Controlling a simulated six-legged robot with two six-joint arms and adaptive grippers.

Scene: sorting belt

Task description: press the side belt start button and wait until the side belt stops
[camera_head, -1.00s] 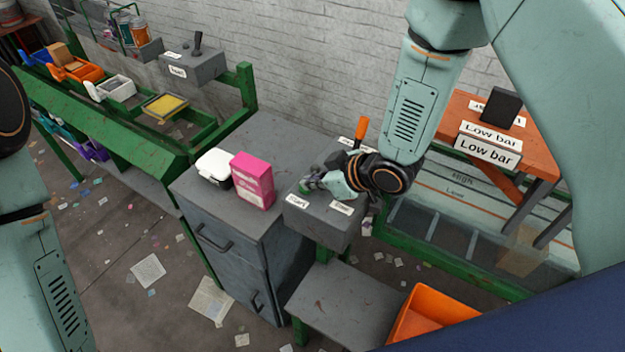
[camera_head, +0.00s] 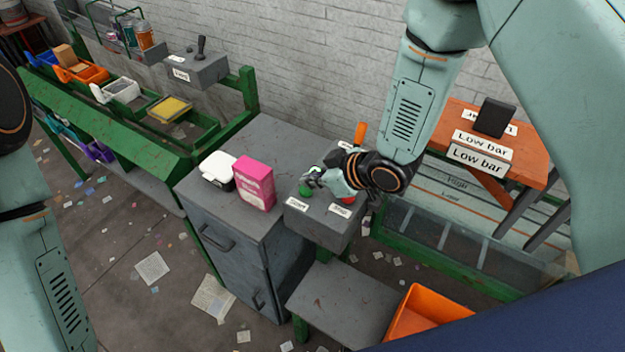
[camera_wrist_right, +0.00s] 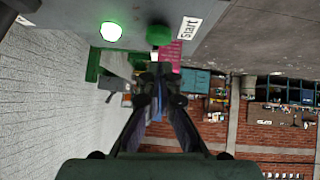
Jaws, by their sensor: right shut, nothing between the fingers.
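The grey control box (camera_head: 318,222) stands in the middle, with a "Start" label (camera_head: 297,204) and a second label beside it. Its green start button (camera_head: 305,191) shows beside my right gripper (camera_head: 312,178); the button (camera_wrist_right: 159,36) also shows in the right wrist view. A green lamp (camera_wrist_right: 111,31) next to it glows.
A grey cabinet (camera_head: 232,252) holds a pink box (camera_head: 254,184) and a white-lidded container (camera_head: 217,169). A green-framed line (camera_head: 140,146) carries several trays at the left. An orange lever (camera_head: 360,132) stands behind my wrist. An orange bin (camera_head: 425,312) is at the front.

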